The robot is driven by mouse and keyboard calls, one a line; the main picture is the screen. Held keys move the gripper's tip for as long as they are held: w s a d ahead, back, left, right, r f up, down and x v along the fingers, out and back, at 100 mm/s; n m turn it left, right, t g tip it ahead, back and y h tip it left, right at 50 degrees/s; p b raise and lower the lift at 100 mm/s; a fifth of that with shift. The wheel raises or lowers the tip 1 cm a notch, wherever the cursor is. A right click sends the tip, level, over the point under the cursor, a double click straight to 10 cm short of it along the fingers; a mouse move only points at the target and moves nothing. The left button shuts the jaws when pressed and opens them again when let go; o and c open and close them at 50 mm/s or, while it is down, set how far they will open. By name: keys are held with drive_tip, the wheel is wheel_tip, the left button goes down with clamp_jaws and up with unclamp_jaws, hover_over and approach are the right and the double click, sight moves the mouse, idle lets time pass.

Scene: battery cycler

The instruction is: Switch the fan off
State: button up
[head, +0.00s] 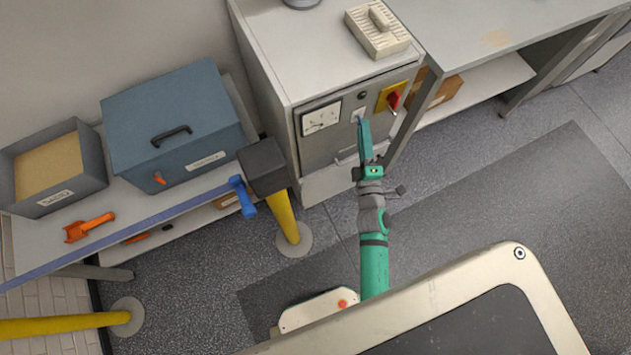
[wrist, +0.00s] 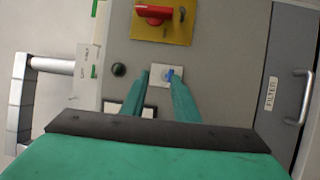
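A grey cabinet front carries the controls. A small blue toggle on a white plate (wrist: 157,69) shows in the wrist view; it looks like a switch, but I cannot read a fan label. In the head view the white plate (head: 357,114) is partly behind my gripper (head: 364,124). My gripper's two green fingers (wrist: 160,80) are apart with a gap between them. The blue toggle (wrist: 170,75) shows close to the right fingertip; contact cannot be told. Its position, on or off, is unclear.
A red rotary handle (wrist: 154,14) on a yellow plate (head: 383,103) sits beside the white plate. A dark round knob (wrist: 119,70) and a dial gauge (head: 320,118) are close by. A yellow post (head: 283,215) with a black top stands left of my arm.

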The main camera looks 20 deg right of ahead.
drive_tip(key=r+v, duration=0.1)
drive_tip(key=v, duration=0.8)
drive_tip(key=s+a+m+y, duration=0.2)
drive_tip(key=s+a+m, duration=0.2)
drive_tip(key=a, duration=0.6)
drive_tip(key=s+a+r+m+g+y, duration=0.1)
drive_tip(key=s+a+m, duration=0.3)
drive_tip(key=s+a, duration=0.4)
drive_tip(key=shift+a+r+m+y, duration=0.3)
drive_tip(key=shift+a+y, duration=0.5)
drive_tip(key=shift+a, duration=0.35)
drive_tip(key=shift+s, duration=0.15)
drive_tip(key=s+a+r+m+g+y, duration=0.1)
drive_tip(key=s+a+r+m, duration=0.3)
drive_tip(key=a, duration=0.3)
drive_tip(key=shift+s+r+m+g, duration=0.2)
drive_tip(key=shift+s+m+g, duration=0.1)
drive_tip(key=shift+s+m, duration=0.5)
